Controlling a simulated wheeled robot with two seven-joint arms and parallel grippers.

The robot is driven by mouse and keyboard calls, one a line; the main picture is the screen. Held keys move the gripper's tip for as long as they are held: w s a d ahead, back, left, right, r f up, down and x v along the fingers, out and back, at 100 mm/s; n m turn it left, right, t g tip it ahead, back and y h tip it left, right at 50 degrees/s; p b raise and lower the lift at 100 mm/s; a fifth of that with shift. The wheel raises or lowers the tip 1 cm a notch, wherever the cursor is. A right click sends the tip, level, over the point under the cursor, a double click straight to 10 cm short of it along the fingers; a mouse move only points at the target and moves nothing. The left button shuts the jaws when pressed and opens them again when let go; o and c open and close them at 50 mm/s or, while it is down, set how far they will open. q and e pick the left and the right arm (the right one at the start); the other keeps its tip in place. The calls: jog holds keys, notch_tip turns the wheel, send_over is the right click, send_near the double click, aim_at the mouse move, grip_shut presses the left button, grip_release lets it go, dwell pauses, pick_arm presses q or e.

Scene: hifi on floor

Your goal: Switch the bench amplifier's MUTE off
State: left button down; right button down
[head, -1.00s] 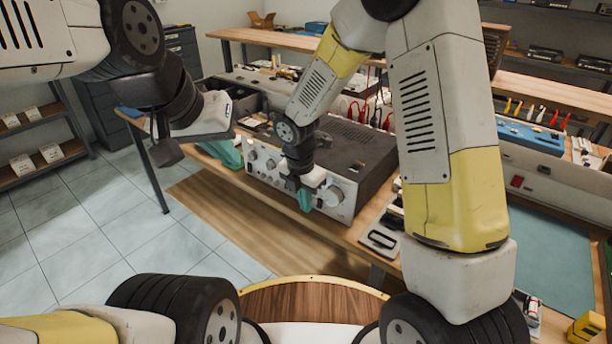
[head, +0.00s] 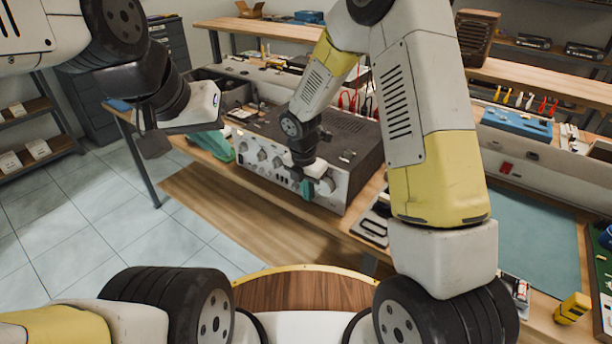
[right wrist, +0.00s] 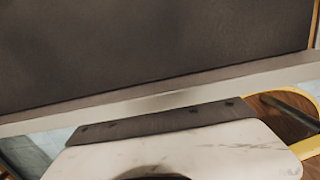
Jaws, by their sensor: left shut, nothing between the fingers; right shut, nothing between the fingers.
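The bench amplifier (head: 345,165) has a dark top and a silver front with several round knobs and small controls. It sits near the front edge of the wooden bench. My right gripper (head: 306,188) is shut and empty, its teal fingertips at the lower right of the front panel, just left of the large knob (head: 325,186). I cannot tell whether they touch the panel. The MUTE control and its state cannot be made out. The right wrist view shows the amplifier's dark top (right wrist: 150,50) and front edge. My left gripper (head: 154,143) is shut, left of the amplifier and apart from it.
A teal item (head: 214,146) lies on the bench left of the amplifier. Red and black leads (head: 350,102) stand behind it. A blue tray (head: 517,124) and a green-blue mat (head: 535,235) are at the right. The tiled floor (head: 110,220) at the left is clear.

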jog(key=shift+r, duration=0.15)
jog(key=shift+r, duration=0.7)
